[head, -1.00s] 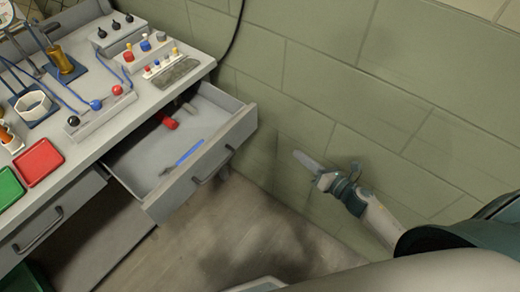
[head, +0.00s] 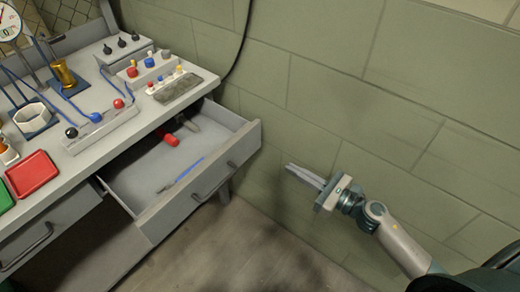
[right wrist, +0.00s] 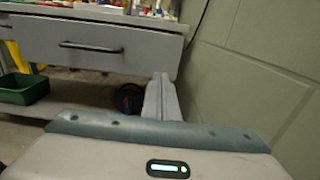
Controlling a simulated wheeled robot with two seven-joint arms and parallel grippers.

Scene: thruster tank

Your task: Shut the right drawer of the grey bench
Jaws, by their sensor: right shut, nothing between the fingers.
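The right drawer (head: 198,182) of the grey bench (head: 130,120) stands pulled well out. A red-handled tool and a blue pen-like tool lie inside it. Its front and dark handle (head: 213,186) face the lower right in the head view. In the right wrist view the drawer front (right wrist: 100,48) fills the upper left. My right gripper (head: 288,167) is shut and empty, in front of the drawer and to its right, apart from it, near the wall. Its fingers (right wrist: 160,98) also show in the right wrist view, below the drawer front's right end. My left gripper is not in view.
A green tiled wall (head: 330,90) runs along the right side, close to the drawer and my right arm. The bench top carries a red tray (head: 32,173), knobs, cables and a gauge. A green bin (right wrist: 24,88) sits below the bench. Floor is clear before the drawer.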

